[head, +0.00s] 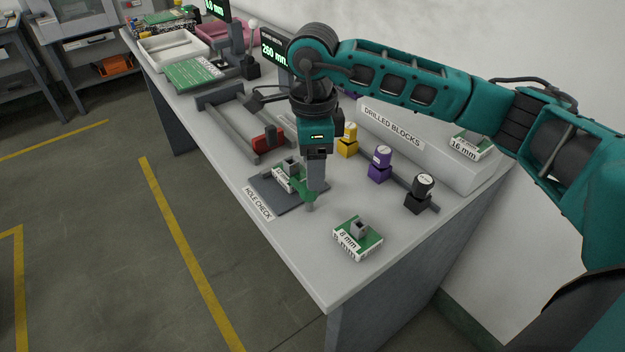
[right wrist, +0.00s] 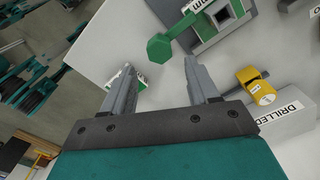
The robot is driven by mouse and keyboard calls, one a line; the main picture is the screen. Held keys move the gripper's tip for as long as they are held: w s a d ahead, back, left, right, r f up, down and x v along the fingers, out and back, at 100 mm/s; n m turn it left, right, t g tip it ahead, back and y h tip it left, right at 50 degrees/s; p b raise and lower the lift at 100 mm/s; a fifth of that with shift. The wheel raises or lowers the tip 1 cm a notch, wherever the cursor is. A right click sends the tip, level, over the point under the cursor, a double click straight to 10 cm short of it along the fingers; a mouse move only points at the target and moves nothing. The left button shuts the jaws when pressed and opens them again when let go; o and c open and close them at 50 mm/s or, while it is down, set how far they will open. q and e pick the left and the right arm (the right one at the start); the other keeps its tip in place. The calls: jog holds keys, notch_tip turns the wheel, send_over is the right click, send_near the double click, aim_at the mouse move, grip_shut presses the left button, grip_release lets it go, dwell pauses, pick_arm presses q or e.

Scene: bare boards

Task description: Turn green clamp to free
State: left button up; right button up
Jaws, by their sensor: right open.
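The green clamp (head: 306,190) is at the front right of the dark grey hole check plate (head: 270,196), beside a small grey block (head: 291,163) on a white-labelled green base. In the right wrist view the clamp shows as a green arm ending in a six-sided green knob (right wrist: 159,48). My right gripper (head: 315,178) points down over the clamp and hides part of it. In the right wrist view its open, empty fingers (right wrist: 158,66) stand either side of the knob's line, with the knob just past the tips; I see no contact. My left gripper is not in view.
An 8 mm block (head: 358,237) stands near the bench's front right corner. Yellow (head: 347,140), purple (head: 380,163) and black (head: 419,192) plug gauges stand behind. A red-jawed fixture (head: 267,139) lies left. The bench front is clear.

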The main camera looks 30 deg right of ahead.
aim_at(303, 191)
notch_tip(303, 191, down, 5)
jog(key=shift+r, duration=0.1)
dwell(0.3)
jog(key=c, duration=1)
